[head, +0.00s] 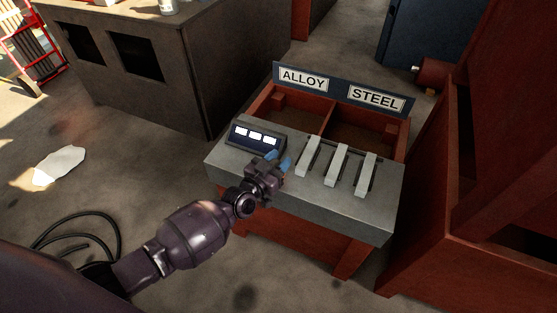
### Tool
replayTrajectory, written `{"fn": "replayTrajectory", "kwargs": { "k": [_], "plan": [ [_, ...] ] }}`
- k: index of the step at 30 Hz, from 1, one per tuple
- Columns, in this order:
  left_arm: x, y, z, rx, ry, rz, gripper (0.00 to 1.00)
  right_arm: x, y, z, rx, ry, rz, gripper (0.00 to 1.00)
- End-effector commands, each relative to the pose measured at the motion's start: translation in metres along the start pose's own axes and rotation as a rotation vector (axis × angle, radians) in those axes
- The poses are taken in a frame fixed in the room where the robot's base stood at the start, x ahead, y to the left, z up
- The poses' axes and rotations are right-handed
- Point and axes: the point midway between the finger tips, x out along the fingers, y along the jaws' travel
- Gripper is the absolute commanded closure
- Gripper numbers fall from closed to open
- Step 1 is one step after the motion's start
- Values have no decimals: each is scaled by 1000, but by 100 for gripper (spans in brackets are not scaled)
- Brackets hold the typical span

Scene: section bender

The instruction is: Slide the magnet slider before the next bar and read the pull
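Three pale grey bars, the left one (309,156), the middle one (337,164) and the right one (366,174), lie side by side on the grey bench top (340,205), with dark slots beside them. A dark readout (257,137) with three lit white windows stands at the bench's left rear; its figures are too small to read. My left gripper (278,159) is over the bench, in front of the readout and left of the left bar. Its blue fingertips show apart; what lies between them is hidden. I cannot make out the magnet slider. My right gripper is not in view.
Behind the bars is a red two-part bin (330,120) with signs ALLOY (303,78) and STEEL (376,98). A large red structure (450,200) stands close on the right. A brown cabinet (180,65) stands behind left. A black cable (75,225) lies on the floor.

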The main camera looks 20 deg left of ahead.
Motion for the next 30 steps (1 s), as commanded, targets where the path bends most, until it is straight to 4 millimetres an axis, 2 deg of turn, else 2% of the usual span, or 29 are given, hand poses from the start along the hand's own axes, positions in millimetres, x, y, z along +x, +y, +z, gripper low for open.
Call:
{"fn": "replayTrajectory", "kwargs": {
  "k": [1,3,9,15,21,30],
  "plan": [
    [0,0,0,0,0,0,90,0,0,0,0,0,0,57],
    [0,0,0,0,0,0,100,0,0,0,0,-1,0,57],
    [1,5,-1,-1,1,0,100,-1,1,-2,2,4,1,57],
    [9,34,-4,-3,4,1,100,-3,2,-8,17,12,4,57],
    [13,55,-2,-2,1,1,100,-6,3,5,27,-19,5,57],
    [13,59,1,-1,-1,0,100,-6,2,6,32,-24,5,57]
  ]
}}
